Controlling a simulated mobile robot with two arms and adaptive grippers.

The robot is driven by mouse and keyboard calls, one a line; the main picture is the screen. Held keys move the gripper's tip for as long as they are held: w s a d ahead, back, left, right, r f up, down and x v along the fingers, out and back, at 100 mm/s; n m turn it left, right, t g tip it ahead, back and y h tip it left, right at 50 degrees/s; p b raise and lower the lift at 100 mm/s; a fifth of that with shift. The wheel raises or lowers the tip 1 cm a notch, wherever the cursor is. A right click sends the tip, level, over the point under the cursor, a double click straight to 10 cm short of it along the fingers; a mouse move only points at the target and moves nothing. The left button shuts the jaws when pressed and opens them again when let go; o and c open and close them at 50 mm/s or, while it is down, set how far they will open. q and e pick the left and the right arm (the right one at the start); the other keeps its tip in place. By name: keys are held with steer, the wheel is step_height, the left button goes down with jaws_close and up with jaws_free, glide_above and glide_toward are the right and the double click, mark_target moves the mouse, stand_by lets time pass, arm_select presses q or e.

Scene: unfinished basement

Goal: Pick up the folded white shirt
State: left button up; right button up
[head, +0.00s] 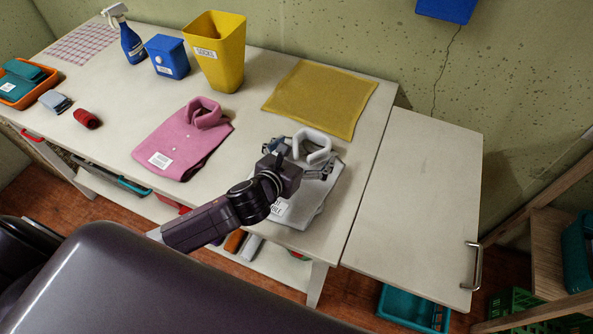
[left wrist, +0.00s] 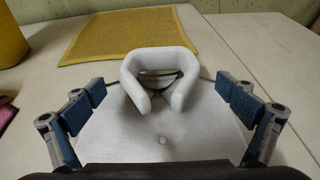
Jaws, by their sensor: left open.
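The folded white shirt (head: 298,211) lies flat on the white table, right of a folded pink shirt (head: 187,140). Its raised collar (head: 313,147) points toward the wall. My left gripper (head: 301,162) is open over the shirt, and my arm hides part of it. In the left wrist view the left gripper (left wrist: 160,110) has one finger on each side of the white shirt (left wrist: 120,140), with the collar (left wrist: 158,62) between and beyond the fingertips. I cannot tell whether the fingers touch the cloth. My right gripper does not show.
A yellow cloth (head: 320,98) lies behind the shirt. A yellow bin (head: 214,55), blue box (head: 167,57) and spray bottle (head: 129,40) stand at the back. A red roll (head: 87,119) and orange tray (head: 24,83) lie left. A bare white surface with a handle (head: 418,200) adjoins the table at right.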

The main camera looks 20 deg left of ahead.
arm_select(q)
steer(key=shift+c, duration=0.3)
steer(key=c, duration=1.4)
steer(key=shift+c, duration=0.2)
steer(key=shift+r, duration=0.1)
